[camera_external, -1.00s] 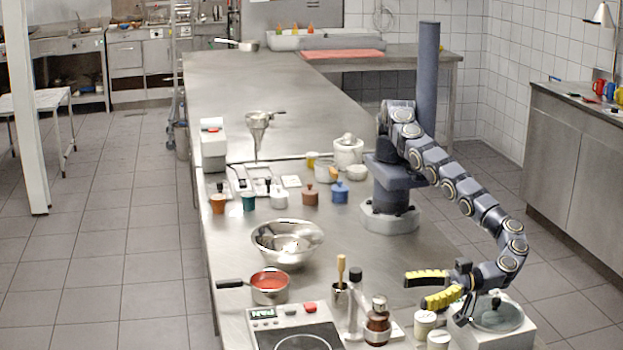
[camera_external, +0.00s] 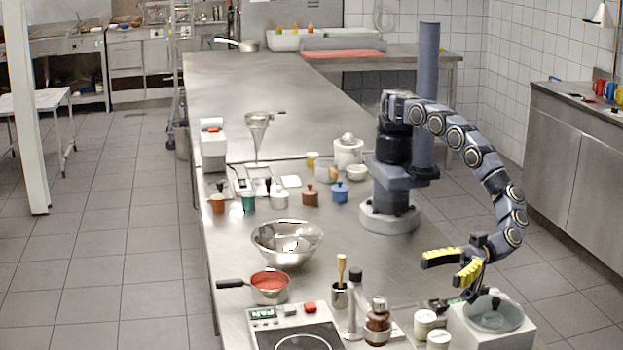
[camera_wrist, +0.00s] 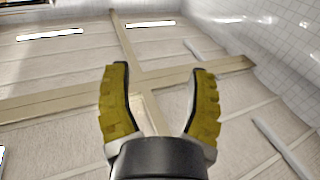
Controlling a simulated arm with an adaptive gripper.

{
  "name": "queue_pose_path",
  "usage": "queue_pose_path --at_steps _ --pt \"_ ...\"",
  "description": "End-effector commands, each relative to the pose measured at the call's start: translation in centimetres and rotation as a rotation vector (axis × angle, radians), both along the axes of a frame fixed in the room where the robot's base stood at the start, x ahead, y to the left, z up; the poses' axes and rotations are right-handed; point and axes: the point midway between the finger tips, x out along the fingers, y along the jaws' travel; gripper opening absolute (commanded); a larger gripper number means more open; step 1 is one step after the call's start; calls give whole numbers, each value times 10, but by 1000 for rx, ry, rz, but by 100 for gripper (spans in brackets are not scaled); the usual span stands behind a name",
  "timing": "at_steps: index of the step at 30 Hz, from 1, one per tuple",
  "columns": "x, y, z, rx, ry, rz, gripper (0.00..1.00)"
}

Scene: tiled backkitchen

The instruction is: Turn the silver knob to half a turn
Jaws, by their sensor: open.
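I cannot make out a silver knob for certain in either view. A hot plate (camera_external: 300,338) with a small display and a red part (camera_external: 310,308) on its panel stands at the table's near end. A pale box (camera_external: 512,337) with a round, clear-topped dish (camera_external: 495,318) stands at the near right corner. My gripper (camera_external: 443,268) has yellow fingers, spread and empty, and is raised above the near right part of the table, its fingers pointing left. In the wrist view my gripper (camera_wrist: 160,70) is open with nothing between the fingers; only ceiling and tiled walls show beyond.
White-lidded jars (camera_external: 425,322), a brown bottle (camera_external: 377,325) and a pestle cup (camera_external: 340,293) stand left of the box. A red-filled pan (camera_external: 269,285) and a steel bowl (camera_external: 286,243) are farther left. Bare steel table lies between the bowl and my base.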

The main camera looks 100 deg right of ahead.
Motion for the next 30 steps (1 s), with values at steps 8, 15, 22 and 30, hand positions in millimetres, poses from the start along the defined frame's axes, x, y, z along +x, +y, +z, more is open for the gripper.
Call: queue_pose_path --at_steps 8,15,22,30 --pt "14 -24 -1 -18 15 76 56" --pt "30 -47 1 -22 37 80 56" --pt "34 -53 -26 -28 50 79 56" --pt "34 -53 -51 -26 50 79 56"
